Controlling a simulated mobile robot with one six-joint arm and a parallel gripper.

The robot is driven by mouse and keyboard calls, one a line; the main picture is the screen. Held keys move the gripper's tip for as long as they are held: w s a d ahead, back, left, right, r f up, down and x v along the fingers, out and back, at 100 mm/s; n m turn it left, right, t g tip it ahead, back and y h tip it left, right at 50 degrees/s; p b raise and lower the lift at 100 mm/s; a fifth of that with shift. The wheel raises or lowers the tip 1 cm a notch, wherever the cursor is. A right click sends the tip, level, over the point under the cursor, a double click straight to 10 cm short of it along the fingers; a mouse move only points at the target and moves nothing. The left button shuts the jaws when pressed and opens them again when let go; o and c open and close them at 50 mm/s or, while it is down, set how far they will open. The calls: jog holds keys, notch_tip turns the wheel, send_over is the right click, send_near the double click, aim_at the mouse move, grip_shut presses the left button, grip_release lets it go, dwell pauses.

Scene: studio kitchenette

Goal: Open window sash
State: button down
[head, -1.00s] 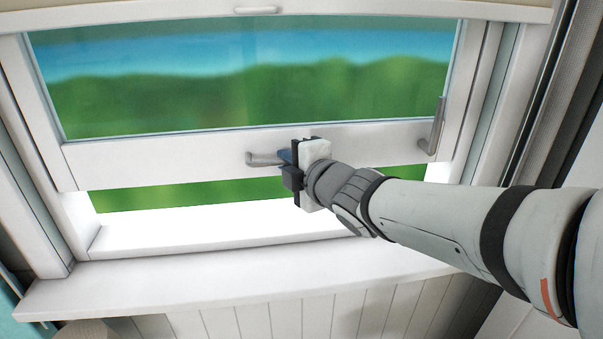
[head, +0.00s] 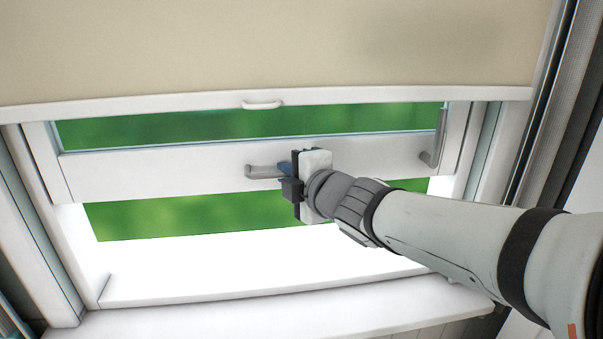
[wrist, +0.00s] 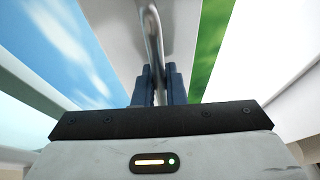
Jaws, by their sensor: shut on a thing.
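The white window sash (head: 180,174) is raised above the sill, and green shows through the gap under its bottom rail. A grey bar handle (head: 263,172) sits on the bottom rail near the middle. My gripper (head: 284,170) is at the right end of this handle and shut on it. In the wrist view the dark blue fingers (wrist: 158,86) close around the metal handle (wrist: 153,38). The right part of the handle is hidden by my gripper in the head view.
A beige blind (head: 260,50) with a small white pull (head: 262,105) covers the window's upper part. A second grey handle (head: 434,142) stands at the sash's right side. The white sill (head: 250,285) below is clear. Frame posts (head: 38,225) border the window.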

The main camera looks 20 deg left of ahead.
jog(key=c, duration=1.5)
grip_release()
jog(key=p+v, duration=0.1)
jog(key=v, duration=0.6)
jog(key=shift+s+d+p, duration=0.25)
jog(key=shift+d+p, duration=0.05)
